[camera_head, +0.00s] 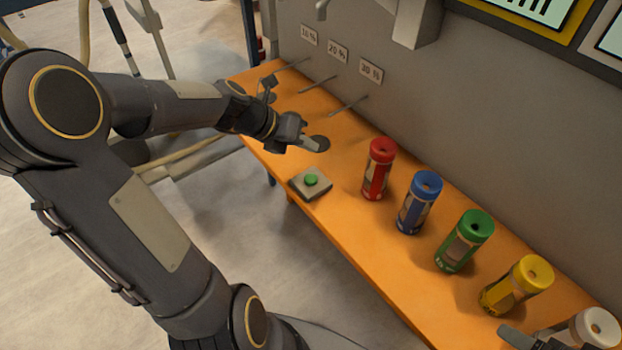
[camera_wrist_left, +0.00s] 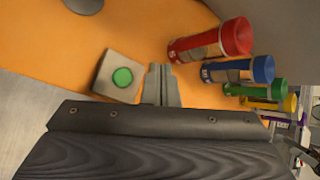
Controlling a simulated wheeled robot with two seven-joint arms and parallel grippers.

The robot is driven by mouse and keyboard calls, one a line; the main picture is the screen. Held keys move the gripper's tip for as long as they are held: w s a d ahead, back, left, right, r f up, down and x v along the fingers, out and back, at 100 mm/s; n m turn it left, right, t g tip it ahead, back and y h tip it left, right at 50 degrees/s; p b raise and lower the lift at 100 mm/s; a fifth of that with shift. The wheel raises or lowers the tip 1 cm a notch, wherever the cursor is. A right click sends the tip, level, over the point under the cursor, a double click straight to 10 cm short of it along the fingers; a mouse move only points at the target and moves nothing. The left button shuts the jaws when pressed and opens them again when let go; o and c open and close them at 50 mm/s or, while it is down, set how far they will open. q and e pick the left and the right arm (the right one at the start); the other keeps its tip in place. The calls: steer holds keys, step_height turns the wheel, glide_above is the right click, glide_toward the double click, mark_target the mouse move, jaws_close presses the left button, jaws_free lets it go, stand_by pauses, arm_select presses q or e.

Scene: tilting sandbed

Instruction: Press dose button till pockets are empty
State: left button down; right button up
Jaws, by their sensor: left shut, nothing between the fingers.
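The dose button is a green round button (camera_head: 311,180) on a small grey square box (camera_head: 318,190) near the table's front edge. The green button also shows in the left wrist view (camera_wrist_left: 122,77). My left gripper (camera_head: 314,146) is shut and empty, above the table and behind the button in the head view. In the left wrist view its closed fingers (camera_wrist_left: 160,75) appear just right of the box, apart from the button. A dark part that looks like my right gripper (camera_head: 528,339) shows at the bottom right, cut off by the frame. I cannot make out any pockets.
Red (camera_head: 379,168), blue (camera_head: 419,202), green (camera_head: 465,240), yellow (camera_head: 517,285) and white (camera_head: 590,328) canisters stand in a row on the orange table (camera_head: 375,265). Thin rods lie below wall labels reading 10 %, 20 % and 30 %.

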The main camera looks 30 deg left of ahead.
arm_select(q)
steer(key=b, duration=0.6)
glide_above(307, 179)
step_height(307, 179, down, 6)
steer(key=shift+r, duration=0.25)
step_height(307, 179, down, 2)
steer(key=shift+f+b, duration=0.1)
steer(key=shift+b, duration=0.5)
arm_select(e)
step_height(307, 179, down, 8)
steer(key=shift+r, duration=0.1)
arm_select(q)
steer(key=shift+f, duration=0.1)
steer(key=shift+f, duration=0.15)
steer(key=shift+f, duration=0.25)
steer(key=shift+s+f, duration=0.1)
steer(key=shift+f, duration=0.45)
arm_select(e)
steer(key=shift+f, duration=0.25)
stand_by(0.6)
arm_select(q)
steer(key=shift+r, duration=0.1)
arm_select(e)
steer(key=shift+r, duration=0.1)
arm_select(q)
steer(key=shift+r+p, duration=0.85)
steer(key=shift+p, duration=0.15)
arm_select(e)
steer(key=shift+r, duration=1.1)
